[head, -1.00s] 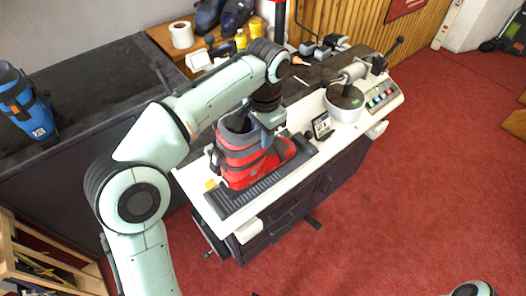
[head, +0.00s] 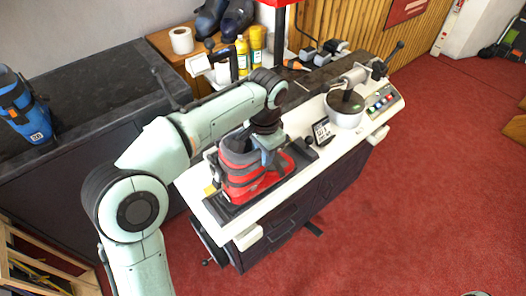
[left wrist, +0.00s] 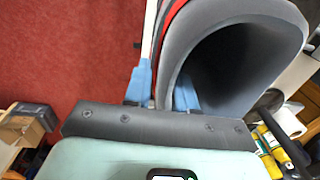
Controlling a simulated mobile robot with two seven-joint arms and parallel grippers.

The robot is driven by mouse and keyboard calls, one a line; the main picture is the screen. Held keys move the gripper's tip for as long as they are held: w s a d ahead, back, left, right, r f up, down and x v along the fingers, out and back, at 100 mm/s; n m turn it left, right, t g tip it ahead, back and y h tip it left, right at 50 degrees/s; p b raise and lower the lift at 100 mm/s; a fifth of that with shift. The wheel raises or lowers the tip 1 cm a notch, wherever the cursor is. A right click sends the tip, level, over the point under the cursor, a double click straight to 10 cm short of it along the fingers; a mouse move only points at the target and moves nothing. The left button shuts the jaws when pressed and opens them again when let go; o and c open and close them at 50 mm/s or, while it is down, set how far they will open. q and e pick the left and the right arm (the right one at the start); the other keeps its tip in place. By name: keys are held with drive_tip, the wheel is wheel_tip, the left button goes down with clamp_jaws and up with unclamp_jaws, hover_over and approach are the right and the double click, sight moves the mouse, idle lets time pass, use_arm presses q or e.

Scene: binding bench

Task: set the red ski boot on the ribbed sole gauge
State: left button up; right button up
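The red ski boot (head: 240,184), red with grey bands and a dark cuff, stands upright over the ribbed sole gauge (head: 224,208), toe to the right. The boot hides most of the gauge; whether its sole fully touches is hard to tell. My left gripper (head: 268,158) is at the boot's cuff. In the left wrist view its blue fingers (left wrist: 162,88) straddle the wall of the boot's cuff (left wrist: 245,22), one outside and one inside the opening, and appear shut on it. My right gripper is not in view.
On the white bench top, a small dark display (head: 322,131) and a round drum (head: 345,108) stand to the right of the boot. A blue boot (head: 25,108) is on the dark counter at left. Yellow bottles (head: 256,44) and a paper roll (head: 182,41) stand behind.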

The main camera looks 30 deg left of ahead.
use_arm(q)
drive_tip(key=shift+o, duration=1.4)
drive_tip(key=r+p, duration=0.1)
drive_tip(key=r, duration=0.3)
drive_tip(key=r+p, duration=0.1)
drive_tip(key=r, duration=0.3)
drive_tip(key=r+p, duration=0.1)
drive_tip(key=r, duration=0.3)
drive_tip(key=shift+s+d+r+p, duration=0.15)
drive_tip(key=shift+d+p, duration=0.15)
drive_tip(key=shift+p, duration=0.05)
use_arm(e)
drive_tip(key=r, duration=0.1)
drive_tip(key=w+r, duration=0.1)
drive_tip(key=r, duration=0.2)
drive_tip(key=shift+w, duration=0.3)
